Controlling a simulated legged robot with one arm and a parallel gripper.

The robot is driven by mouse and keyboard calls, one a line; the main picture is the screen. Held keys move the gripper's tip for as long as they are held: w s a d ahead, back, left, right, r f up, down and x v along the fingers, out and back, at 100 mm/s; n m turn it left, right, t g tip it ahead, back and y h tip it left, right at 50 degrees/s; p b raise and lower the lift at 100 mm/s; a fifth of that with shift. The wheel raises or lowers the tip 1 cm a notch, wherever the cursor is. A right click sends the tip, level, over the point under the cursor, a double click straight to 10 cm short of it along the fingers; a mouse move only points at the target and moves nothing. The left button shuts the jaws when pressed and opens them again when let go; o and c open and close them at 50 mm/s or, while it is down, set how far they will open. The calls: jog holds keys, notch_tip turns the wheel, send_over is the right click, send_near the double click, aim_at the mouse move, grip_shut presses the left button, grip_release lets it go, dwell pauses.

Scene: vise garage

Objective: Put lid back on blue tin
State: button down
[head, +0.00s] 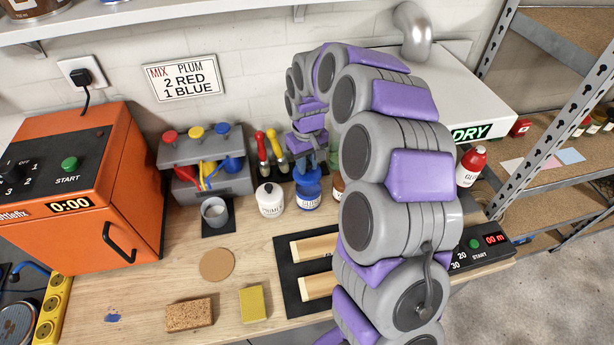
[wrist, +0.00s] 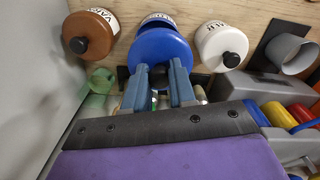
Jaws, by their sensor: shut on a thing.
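The blue tin (head: 308,200) stands upright on the bench, with a pale label on its front. Its blue lid (wrist: 160,48) is in line with the tin's top; it also shows in the head view (head: 308,176). My gripper (wrist: 160,74) points down, its two fingers shut on the lid's dark knob. In the head view my gripper (head: 306,165) is small and partly blurred into the lid. In the wrist view the lid hides most of the tin.
A white tin (head: 270,200) stands close left of the blue tin, and a brown tin (wrist: 90,35) close on its other side. A grey cup (head: 215,211) stands left. The bench front-left holds a cork disc (head: 217,265) and sponge (head: 255,304).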

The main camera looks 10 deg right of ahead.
aim_at(308, 170)
jog(key=shift+w+d, duration=0.15)
jog(key=shift+d, duration=0.2)
jog(key=shift+a+f+b, duration=0.15)
jog(key=shift+f+b, duration=0.4)
jog(key=shift+f, duration=0.4)
jog(key=shift+a+f+b, duration=0.1)
jog(key=shift+f+b, duration=0.45)
jog(key=shift+f, duration=0.35)
jog(key=shift+d+f, duration=0.1)
jog(key=shift+f, duration=1.15)
jog(key=shift+r+p, duration=0.15)
jog(key=shift+p, duration=0.25)
jog(key=shift+f+p, duration=0.2)
jog(key=shift+p, duration=0.3)
dwell(0.4)
jog(key=shift+c, duration=1.8)
grip_release()
